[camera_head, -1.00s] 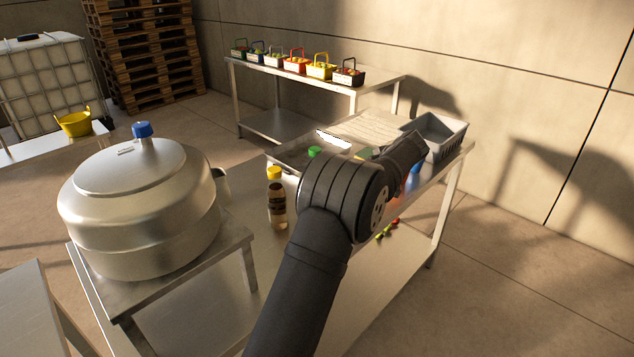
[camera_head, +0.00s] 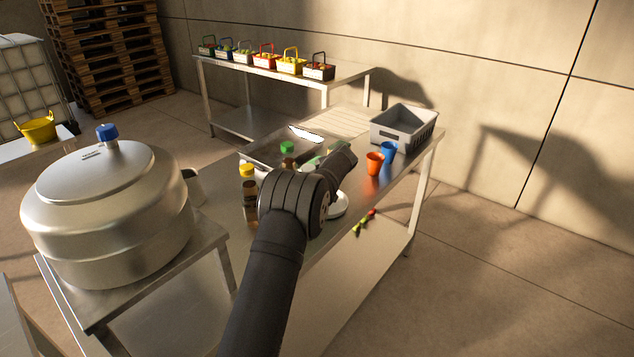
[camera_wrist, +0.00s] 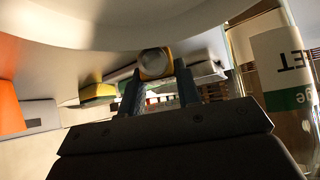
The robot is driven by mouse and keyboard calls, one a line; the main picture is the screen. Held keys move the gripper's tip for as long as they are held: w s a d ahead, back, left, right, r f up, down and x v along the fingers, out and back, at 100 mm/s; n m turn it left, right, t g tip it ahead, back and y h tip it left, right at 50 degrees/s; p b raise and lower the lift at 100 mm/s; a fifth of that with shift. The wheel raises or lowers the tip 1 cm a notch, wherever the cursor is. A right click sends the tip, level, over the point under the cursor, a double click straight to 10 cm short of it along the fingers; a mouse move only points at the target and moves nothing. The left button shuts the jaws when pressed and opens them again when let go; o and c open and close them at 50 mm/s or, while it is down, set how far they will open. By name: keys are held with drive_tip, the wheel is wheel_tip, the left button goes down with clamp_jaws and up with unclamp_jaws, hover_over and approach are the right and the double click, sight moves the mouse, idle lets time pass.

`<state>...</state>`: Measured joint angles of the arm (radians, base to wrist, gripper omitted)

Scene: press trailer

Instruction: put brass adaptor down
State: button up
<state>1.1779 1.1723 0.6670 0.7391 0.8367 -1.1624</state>
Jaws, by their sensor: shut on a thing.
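The brass adaptor (camera_wrist: 153,62) shows in the wrist view as a short round piece with a yellowish rim and a grey face. It sits between the two fingertips of my gripper (camera_wrist: 158,72), which is shut on it. A large white rounded surface (camera_wrist: 120,25) fills the top of the wrist view, very close to the adaptor; I cannot tell whether they touch. In the head view my arm hides the gripper's fingers and the adaptor. A white dish (camera_head: 338,207) shows beside my wrist on the metal table (camera_head: 400,178).
An orange cup (camera_head: 375,164), a blue cup (camera_head: 388,151) and a grey crate (camera_head: 405,136) stand to the right. A yellow-capped bottle (camera_head: 249,195) and a green-capped bottle (camera_head: 287,148) stand left of my wrist. A labelled clear bottle (camera_wrist: 285,85) is close on the right.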

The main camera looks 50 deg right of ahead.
drive_tip(key=shift+f, duration=0.75)
drive_tip(key=shift+f, duration=0.1)
drive_tip(key=o, duration=1.1)
drive_tip(key=shift+s+r, duration=0.2)
drive_tip(key=shift+r, duration=0.1)
drive_tip(key=v, duration=1.1)
drive_tip(key=shift+s+a+r, duration=0.15)
drive_tip(key=shift+r, duration=0.05)
